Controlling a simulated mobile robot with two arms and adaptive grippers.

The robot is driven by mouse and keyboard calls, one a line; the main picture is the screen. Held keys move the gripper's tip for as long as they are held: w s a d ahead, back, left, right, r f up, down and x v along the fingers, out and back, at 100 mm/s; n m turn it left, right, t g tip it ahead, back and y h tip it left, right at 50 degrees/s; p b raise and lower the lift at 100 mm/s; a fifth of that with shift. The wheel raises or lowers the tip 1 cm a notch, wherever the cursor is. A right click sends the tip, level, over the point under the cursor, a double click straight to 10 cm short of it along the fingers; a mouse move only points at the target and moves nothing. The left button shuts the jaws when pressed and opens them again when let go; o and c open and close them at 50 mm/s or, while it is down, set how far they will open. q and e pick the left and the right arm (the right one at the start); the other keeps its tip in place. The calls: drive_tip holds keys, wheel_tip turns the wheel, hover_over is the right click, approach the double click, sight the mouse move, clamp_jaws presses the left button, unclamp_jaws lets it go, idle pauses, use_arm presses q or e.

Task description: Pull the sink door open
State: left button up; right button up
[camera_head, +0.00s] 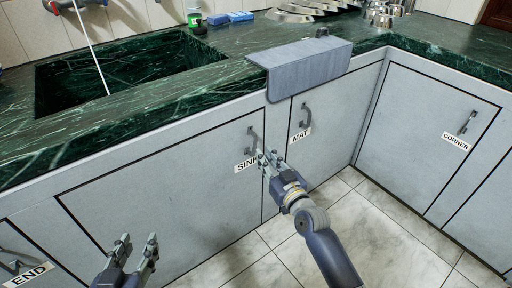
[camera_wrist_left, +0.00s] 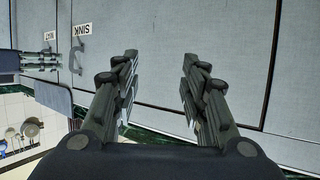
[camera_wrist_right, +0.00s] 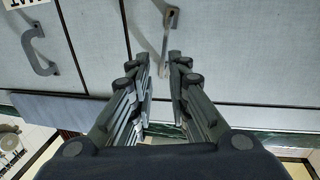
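The grey sink door (camera_head: 165,195) is shut, with a SINK label (camera_head: 245,163) and a curved grey handle (camera_head: 253,140) near its right edge. My right gripper (camera_head: 268,160) is just in front of the handle. In the right wrist view the fingers (camera_wrist_right: 160,62) are apart, and the sink handle (camera_wrist_right: 167,38) shows at the fingertips, its lower end in line with the gap. Whether it is between the fingers or beyond them I cannot tell. My left gripper (camera_head: 136,250) is open and empty, low before the door's lower part; its fingers (camera_wrist_left: 158,58) also show apart in the left wrist view.
The MAT door handle (camera_head: 305,115) is close to the right of my right gripper. A grey mat (camera_head: 305,65) hangs over the green counter edge above. A CORNER door (camera_head: 425,125) stands at right, an END door handle (camera_head: 20,262) at lower left. The tiled floor (camera_head: 375,225) is clear.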

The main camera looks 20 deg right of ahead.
sight(256, 145)
use_arm(q)
wheel_tip(256, 145, up, 9)
drive_tip(key=w+d+t+h+b, duration=0.1)
drive_tip(key=w+t, duration=0.1)
drive_tip(key=t, duration=0.3)
drive_tip(key=shift+d+r+h+b, duration=0.2)
drive_tip(key=shift+d+h+b, duration=0.2)
use_arm(e)
drive_tip(key=shift+w+a, duration=0.2)
drive_tip(key=shift+w, duration=1)
drive_tip(key=shift+w+a, duration=0.15)
drive_tip(key=shift+w, duration=1.1)
drive_tip(key=shift+w+a, duration=0.2)
drive_tip(key=shift+w, duration=1)
drive_tip(key=shift+f, duration=0.1)
clamp_jaws()
